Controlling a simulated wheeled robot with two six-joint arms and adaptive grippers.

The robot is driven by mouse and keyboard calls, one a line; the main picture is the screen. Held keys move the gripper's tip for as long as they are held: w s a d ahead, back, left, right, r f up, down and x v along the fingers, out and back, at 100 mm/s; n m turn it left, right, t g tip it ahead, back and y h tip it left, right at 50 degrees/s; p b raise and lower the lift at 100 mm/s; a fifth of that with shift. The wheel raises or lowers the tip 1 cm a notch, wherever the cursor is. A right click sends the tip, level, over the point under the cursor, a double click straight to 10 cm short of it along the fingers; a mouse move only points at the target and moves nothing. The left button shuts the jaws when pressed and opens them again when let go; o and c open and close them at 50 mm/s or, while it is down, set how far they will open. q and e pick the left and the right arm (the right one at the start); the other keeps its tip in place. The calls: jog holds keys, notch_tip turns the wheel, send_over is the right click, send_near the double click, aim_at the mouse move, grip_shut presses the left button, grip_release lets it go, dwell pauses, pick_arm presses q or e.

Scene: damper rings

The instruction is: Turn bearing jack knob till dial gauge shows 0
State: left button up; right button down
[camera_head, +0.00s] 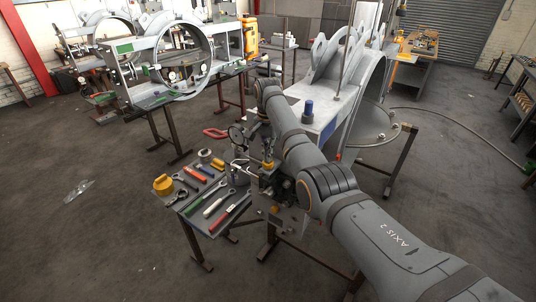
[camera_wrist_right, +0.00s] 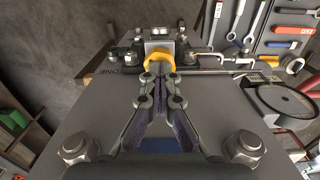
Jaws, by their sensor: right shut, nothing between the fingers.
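A yellow knob (camera_wrist_right: 159,60), which I take for the jack knob, sits at the far end of a grey plate in the right wrist view. My right gripper (camera_wrist_right: 159,72) is shut and empty, pointing at the knob, its tips overlapping the knob's near edge in the picture. I cannot tell whether they touch it. A round dial gauge (camera_head: 237,135) stands left of my right arm in the head view; its reading is too small to make out. My left gripper is not in view.
A small table (camera_head: 196,208) with wrenches and screwdrivers stands left of the arm. Large hex nuts (camera_wrist_right: 244,146) rise from the plate near the gripper. A big ring frame (camera_head: 372,85) stands behind. The left floor is largely clear.

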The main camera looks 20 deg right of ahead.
jog(key=m, duration=0.4)
jog(key=shift+m, duration=0.3)
jog(key=m, duration=0.4)
jog(key=shift+m, duration=0.3)
jog(key=m, duration=0.4)
jog(key=shift+m, duration=0.4)
jog(key=m, duration=0.4)
